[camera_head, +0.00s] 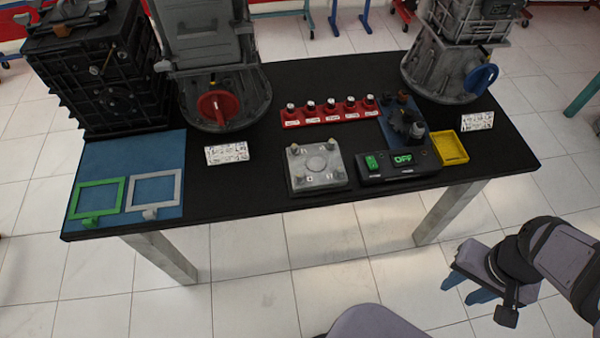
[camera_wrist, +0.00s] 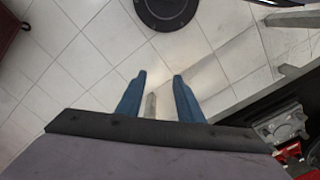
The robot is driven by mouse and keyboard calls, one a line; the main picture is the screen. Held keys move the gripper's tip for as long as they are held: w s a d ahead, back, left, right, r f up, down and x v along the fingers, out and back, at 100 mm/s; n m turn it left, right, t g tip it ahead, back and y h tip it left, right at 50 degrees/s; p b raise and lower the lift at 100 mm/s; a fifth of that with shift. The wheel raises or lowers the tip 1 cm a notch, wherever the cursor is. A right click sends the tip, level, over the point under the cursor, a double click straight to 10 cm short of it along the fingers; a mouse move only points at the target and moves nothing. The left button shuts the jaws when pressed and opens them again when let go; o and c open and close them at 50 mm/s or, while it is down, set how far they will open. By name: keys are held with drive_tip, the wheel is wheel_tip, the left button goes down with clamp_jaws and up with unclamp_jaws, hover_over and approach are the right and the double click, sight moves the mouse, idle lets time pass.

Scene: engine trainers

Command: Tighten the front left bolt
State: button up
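A grey metal plate block (camera_head: 315,166) with a bolt near each corner sits at the front middle of the black table. The front left bolt (camera_head: 299,181) is small at the block's near left corner; I cannot tell how far it is screwed in. In the wrist view the block (camera_wrist: 282,127) shows at the right edge. My gripper (camera_head: 470,290) is off the table's right front side, above the floor, well apart from the block. In the wrist view its two blue fingers (camera_wrist: 160,76) stand apart with nothing between them.
The black table (camera_head: 270,205) carries a red rack (camera_head: 330,115) of several knobs, a control box (camera_head: 400,163) reading OFF, a yellow tray (camera_head: 450,148), and green (camera_head: 97,197) and grey (camera_head: 154,190) frames on a blue mat (camera_head: 130,150). Large engine units stand behind.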

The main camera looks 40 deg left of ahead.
drive_tip(key=s+a+f+n+g+h+p, duration=0.15)
drive_tip(key=s+a+f+n, duration=0.3)
drive_tip(key=a, duration=0.45)
drive_tip(key=n+t+y, duration=0.1)
drive_tip(key=n, duration=0.6)
approach(300, 175)
drive_tip(key=shift+m, duration=0.25)
drive_tip(key=s+d+f, duration=0.1)
drive_tip(key=f, duration=0.1)
drive_tip(key=s+d+f, duration=0.1)
drive_tip(key=f, duration=0.2)
drive_tip(key=d+f, duration=0.2)
drive_tip(key=f, duration=0.1)
drive_tip(key=shift+s, duration=0.4)
drive_tip(key=shift+m+t+y, duration=0.25)
drive_tip(key=shift+m, duration=0.15)
drive_tip(key=a+r, duration=0.1)
drive_tip(key=r, duration=0.1)
drive_tip(key=w+a+r, duration=0.1)
drive_tip(key=r, duration=0.2)
drive_tip(key=w+a+r, duration=0.1)
drive_tip(key=r, duration=0.1)
drive_tip(key=shift+w+a+r, duration=0.15)
drive_tip(key=shift+w+a, duration=0.1)
drive_tip(key=shift+a, duration=0.05)
drive_tip(key=shift+f+p, duration=1.45)
drive_tip(key=shift+f, duration=2.2)
